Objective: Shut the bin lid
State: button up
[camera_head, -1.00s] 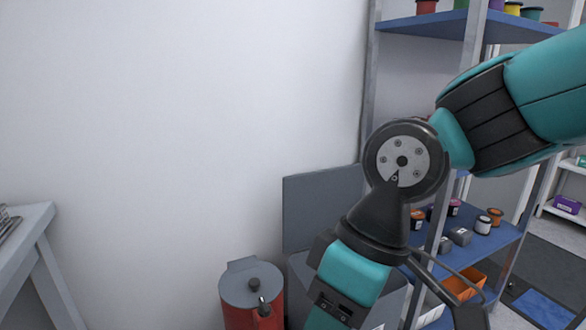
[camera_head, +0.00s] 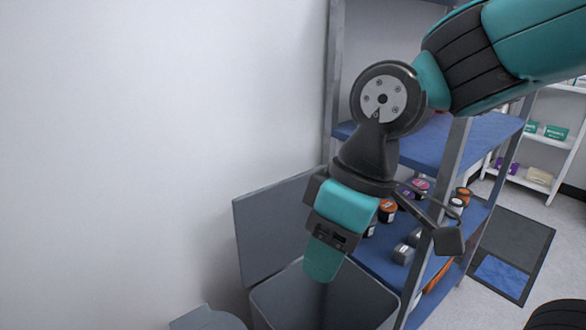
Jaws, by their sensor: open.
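The grey bin (camera_head: 345,303) stands low at the bottom centre, by the wall. Its flat grey lid (camera_head: 270,232) is raised and stands upright at the back of the bin, next to the wall. My gripper (camera_head: 322,266) points down over the bin, in front of the lid's right part, and is open and empty. The gripper hides part of the lid and of the bin's back edge. I cannot tell whether it touches either. The bin's lower body is cut off by the frame.
A blue shelf rack (camera_head: 440,140) with small jars and boxes stands close to the right of the bin. A grey round-topped can (camera_head: 207,319) sits at the bottom left of it. The wall at left is bare. A dark floor mat (camera_head: 515,245) lies at far right.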

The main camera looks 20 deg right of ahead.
jog(key=w+d+r+n+g+h+p, duration=0.2)
jog(key=w+n+p, duration=0.8)
jog(key=w, duration=2.1)
jog(key=w+d+f+n+p, duration=0.1)
jog(key=f, duration=0.3)
jog(key=w+f+n+h+p, duration=0.1)
jog(key=w+f, duration=0.1)
jog(key=f, duration=0.2)
jog(key=w+d+f+n+h+p, duration=0.1)
jog(key=f, duration=0.3)
jog(key=shift+w+d+f, duration=0.15)
jog(key=shift+d+f, duration=0.2)
jog(key=shift+c, duration=0.3)
grip_shut()
